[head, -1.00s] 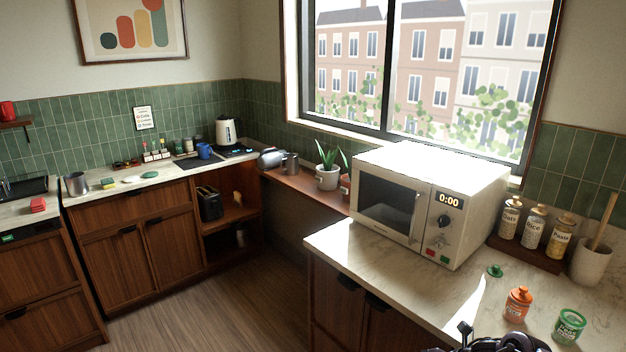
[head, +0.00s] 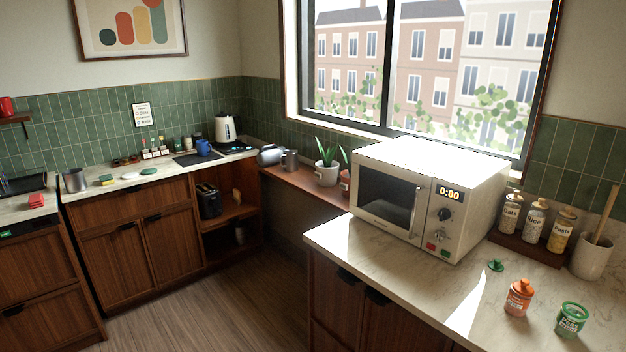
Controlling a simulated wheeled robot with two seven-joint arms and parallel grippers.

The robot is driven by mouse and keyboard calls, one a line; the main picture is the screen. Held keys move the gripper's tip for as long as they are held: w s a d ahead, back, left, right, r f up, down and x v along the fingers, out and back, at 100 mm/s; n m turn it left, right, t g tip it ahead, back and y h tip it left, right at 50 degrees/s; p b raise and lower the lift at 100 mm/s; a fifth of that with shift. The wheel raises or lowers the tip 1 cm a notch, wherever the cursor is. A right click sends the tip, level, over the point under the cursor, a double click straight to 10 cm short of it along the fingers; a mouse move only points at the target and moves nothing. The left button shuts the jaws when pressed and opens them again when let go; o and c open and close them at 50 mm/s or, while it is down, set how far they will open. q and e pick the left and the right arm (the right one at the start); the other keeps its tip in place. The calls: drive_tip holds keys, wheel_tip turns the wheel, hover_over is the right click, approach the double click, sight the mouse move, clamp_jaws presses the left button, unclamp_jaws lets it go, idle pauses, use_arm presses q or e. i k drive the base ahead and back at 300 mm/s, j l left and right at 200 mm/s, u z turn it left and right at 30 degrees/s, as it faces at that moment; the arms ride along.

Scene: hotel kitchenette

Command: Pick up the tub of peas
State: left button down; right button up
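The tub of peas (head: 571,320) is a small green tub with a pale label. It stands upright on the marble counter (head: 440,275) at the lower right of the head view. Its top looks open, but what is inside is too small to tell. A small green lid with a knob (head: 495,265) lies on the counter in front of the microwave. An orange tub with an orange lid (head: 518,298) stands just left of the tub of peas, apart from it. Neither of my grippers is in view.
A white microwave (head: 430,195) reading 0:00 stands behind and left of the tubs. Labelled jars (head: 534,220) stand on a wooden tray (head: 525,248) at the back, with a utensil crock (head: 592,258) right of them. The counter's front left part is clear.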

sight(573, 316)
drive_tip(key=z, duration=1.5)
drive_tip(key=u, duration=0.15)
drive_tip(key=i+l, duration=0.05)
